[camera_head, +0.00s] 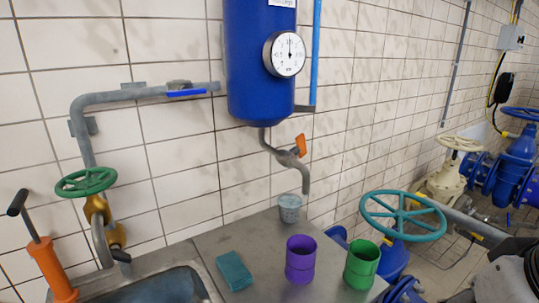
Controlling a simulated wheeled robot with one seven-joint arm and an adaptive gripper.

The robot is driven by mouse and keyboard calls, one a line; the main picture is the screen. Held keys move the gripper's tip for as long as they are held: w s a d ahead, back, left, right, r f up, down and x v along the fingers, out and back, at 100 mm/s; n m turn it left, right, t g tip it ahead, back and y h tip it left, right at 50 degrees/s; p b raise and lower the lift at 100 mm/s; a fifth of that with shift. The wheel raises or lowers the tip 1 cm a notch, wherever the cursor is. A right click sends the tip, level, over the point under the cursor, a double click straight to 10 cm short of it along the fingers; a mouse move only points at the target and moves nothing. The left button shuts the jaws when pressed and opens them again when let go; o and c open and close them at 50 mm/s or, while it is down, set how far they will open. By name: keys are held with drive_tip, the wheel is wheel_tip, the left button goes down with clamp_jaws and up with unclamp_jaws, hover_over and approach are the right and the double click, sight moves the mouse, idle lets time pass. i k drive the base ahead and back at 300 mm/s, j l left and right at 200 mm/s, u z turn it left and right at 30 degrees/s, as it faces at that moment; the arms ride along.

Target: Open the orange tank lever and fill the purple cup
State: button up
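The orange tank lever (300,145) sits on the grey outlet pipe (305,178) under the blue tank (262,75). The lever stands tilted steeply, close to upright. The pipe's spout points down. The purple cup (300,260) stands upright on the metal counter (215,249), in front of and apart from the spout. A small grey cup (290,208) stands near the wall, close below the spout. I see no liquid coming out, and the purple cup's contents cannot be made out. My gripper's fingers are not in view.
A green cup (361,265) stands right of the purple cup, and a teal sponge (234,271) lies left. A sink (165,288) and orange hand pump (52,267) are at lower left. A teal handwheel (402,215) rises beyond the counter's right edge.

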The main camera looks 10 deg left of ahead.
sight(301, 147)
drive_tip(key=i+l+u, duration=0.1)
drive_tip(key=l+u, duration=0.85)
drive_tip(key=i+j, duration=0.35)
